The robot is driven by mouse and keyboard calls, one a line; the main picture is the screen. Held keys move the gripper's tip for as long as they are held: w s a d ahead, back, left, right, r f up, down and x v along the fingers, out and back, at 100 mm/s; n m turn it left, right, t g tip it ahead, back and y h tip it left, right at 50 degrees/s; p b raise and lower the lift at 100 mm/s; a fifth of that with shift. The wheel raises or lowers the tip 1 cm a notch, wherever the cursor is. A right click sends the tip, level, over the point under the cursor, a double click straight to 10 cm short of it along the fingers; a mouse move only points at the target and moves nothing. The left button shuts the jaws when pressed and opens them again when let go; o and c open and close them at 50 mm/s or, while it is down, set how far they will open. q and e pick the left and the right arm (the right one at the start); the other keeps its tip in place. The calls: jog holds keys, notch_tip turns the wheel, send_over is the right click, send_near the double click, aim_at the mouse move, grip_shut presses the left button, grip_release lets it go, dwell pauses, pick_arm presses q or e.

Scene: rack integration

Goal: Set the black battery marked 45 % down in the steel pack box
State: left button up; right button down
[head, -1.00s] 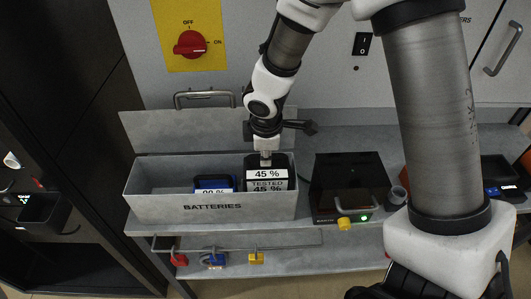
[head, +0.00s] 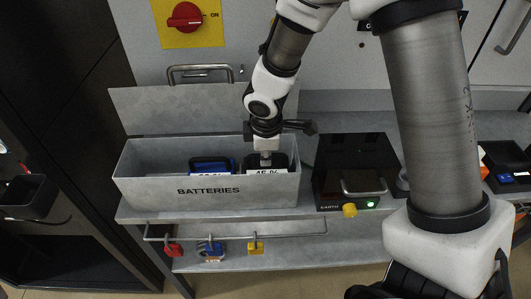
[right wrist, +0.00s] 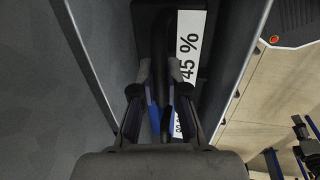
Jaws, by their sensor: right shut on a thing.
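The steel pack box (head: 150,190), lettered BATTERIES, stands on the bench with its lid up behind it. My right gripper (head: 265,160) points down into the box's right end, shut on the black battery (head: 284,162) by its top handle. The battery is upright and mostly below the front rim; only its top and part of the 45 % label show. Whether it touches the floor is hidden. In the right wrist view the fingers (right wrist: 160,85) close round the handle beside the 45 % label (right wrist: 190,45). My left gripper is not in view.
A dark unit with a green light (head: 355,175) stands just right of the box. Red, blue and yellow padlocks (head: 256,248) hang on a rail below.

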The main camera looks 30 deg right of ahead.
jog(key=shift+f, duration=0.15)
dwell(0.5)
jog(key=c, duration=1.1)
grip_release()
jog(key=shift+s+a, duration=0.1)
jog(key=v, duration=1.2)
